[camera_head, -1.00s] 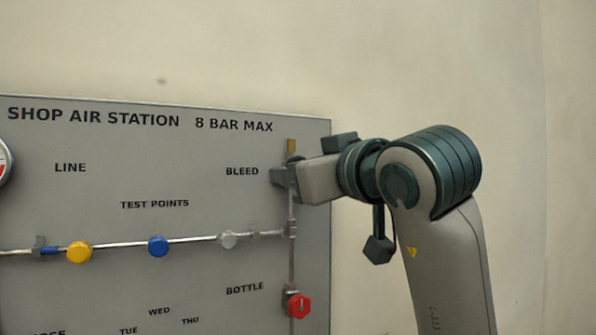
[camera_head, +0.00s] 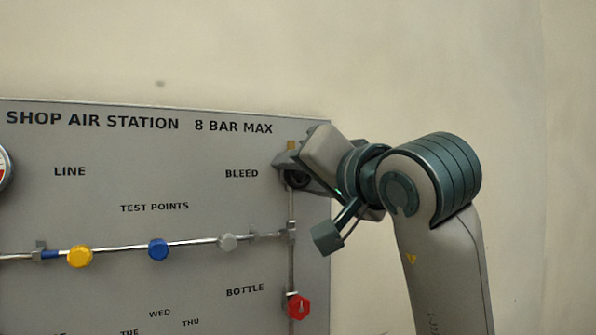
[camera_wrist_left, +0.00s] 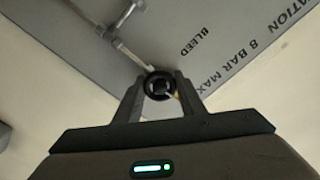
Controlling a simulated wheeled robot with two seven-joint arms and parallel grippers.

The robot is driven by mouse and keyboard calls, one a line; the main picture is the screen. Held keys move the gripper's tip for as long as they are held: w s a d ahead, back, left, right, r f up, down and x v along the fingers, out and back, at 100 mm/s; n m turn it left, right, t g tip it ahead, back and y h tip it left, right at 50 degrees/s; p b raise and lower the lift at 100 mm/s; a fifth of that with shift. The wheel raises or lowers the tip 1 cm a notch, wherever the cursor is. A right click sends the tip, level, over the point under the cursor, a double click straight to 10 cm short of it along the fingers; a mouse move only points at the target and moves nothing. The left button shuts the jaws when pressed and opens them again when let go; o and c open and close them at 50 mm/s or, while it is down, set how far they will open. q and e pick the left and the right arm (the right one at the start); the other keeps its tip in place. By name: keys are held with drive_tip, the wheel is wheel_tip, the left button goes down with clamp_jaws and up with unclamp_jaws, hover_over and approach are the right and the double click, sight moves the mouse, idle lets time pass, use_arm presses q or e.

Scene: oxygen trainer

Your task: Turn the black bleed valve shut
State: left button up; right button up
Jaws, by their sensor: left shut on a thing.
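The black bleed valve (camera_head: 297,179) is a round black knob by the BLEED label on the grey panel, at the top of the right-hand pipe. My left gripper (camera_head: 289,171) is at it in the head view and partly covers it. In the left wrist view the black valve (camera_wrist_left: 160,76) shows as a dark ring with a dark centre. The fingers of my left gripper (camera_wrist_left: 160,88) stand on both sides of it, shut on it. How far the valve is turned cannot be read. My right gripper is not in view.
The grey panel (camera_head: 100,285) carries a red BOTTLE valve (camera_head: 298,306) below on the same pipe. Right of the panel is bare wall.

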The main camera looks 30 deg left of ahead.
use_arm(q)
drive_tip(key=shift+f+m, duration=0.1)
drive_tip(key=shift+m, duration=0.5)
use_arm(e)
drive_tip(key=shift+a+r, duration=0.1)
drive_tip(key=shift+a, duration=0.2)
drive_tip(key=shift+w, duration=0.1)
use_arm(q)
drive_tip(key=o, duration=1)
drive_tip(key=shift+o, duration=0.2)
drive_tip(key=shift+d, duration=0.15)
